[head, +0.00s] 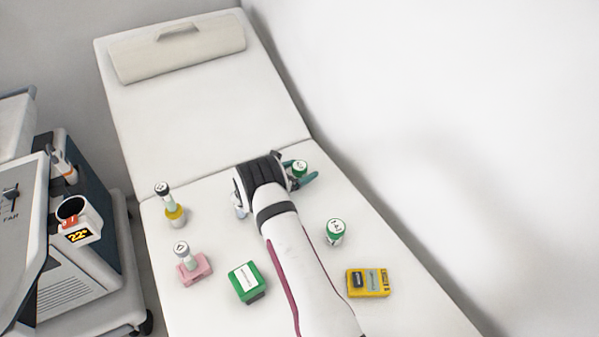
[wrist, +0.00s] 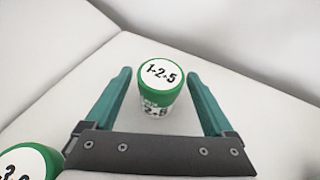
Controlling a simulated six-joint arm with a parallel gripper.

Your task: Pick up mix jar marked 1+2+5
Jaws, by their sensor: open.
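The mix jar marked 1+2+5 (wrist: 158,88) has a green lid with a white label and a white body. In the wrist view it stands upright between the two teal fingers of my gripper (wrist: 160,100), with a gap on each side. My gripper is open and not closed on it. In the head view the jar (head: 300,168) shows at my gripper (head: 299,176), partly hidden by it. Another green-lidded jar (head: 336,230) stands nearer on the couch; its lid also shows at the lower left of the wrist view (wrist: 25,163).
On the white couch (head: 205,125) are a green box (head: 247,283), a yellow device (head: 368,282), a pink block (head: 195,268) with a white-capped vial (head: 182,252), and a yellow bottle (head: 176,214). A cart with a mug (head: 78,212) stands left. A white wall is right.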

